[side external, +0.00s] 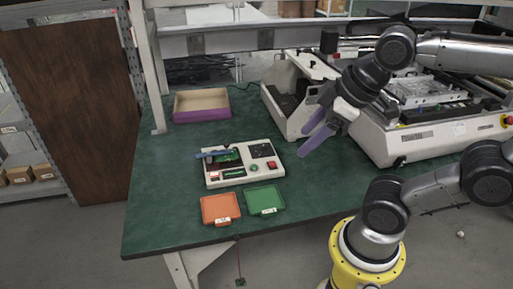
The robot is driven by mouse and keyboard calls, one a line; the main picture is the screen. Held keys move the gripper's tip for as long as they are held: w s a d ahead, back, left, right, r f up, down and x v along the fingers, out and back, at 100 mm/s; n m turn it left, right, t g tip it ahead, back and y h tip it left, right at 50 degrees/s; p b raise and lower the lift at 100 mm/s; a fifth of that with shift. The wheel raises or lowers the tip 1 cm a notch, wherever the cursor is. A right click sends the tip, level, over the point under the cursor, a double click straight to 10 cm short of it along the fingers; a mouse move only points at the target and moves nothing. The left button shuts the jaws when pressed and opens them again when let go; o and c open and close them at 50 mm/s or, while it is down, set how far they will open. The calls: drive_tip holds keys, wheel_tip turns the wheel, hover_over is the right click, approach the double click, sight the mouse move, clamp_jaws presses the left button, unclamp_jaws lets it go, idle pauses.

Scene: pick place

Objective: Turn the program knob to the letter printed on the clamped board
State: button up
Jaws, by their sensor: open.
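A white test fixture (239,178) sits on the green table. A small green circuit board (226,156) lies in its upper left part, with a blue piece (208,154) across its left side. Any letter on the board is too small to read. A black panel (262,150) is at the fixture's upper right, and a red button (272,166) is at its right. A small round greenish part (254,168) left of the button may be the program knob; its setting is unreadable. My gripper (303,130) has purple fingers spread apart, empty, above and right of the fixture.
An orange tray (220,208) and a green tray (264,199) lie in front of the fixture. An open wooden box with a purple front (202,106) stands behind it. A large white machine (430,138) fills the right side. The table's left side is clear.

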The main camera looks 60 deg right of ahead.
drive_tip(key=w+d+r+n, duration=0.3)
drive_tip(key=w+r+n, duration=0.15)
drive_tip(key=w, duration=0.45)
drive_tip(key=g, duration=0.6)
hover_over(264, 144)
wheel_tip(264, 144, down, 20)
drive_tip(key=shift+n, duration=0.25)
wheel_tip(264, 144, down, 14)
drive_tip(key=shift+s+r, duration=0.1)
drive_tip(key=shift+r, duration=0.05)
clamp_jaws()
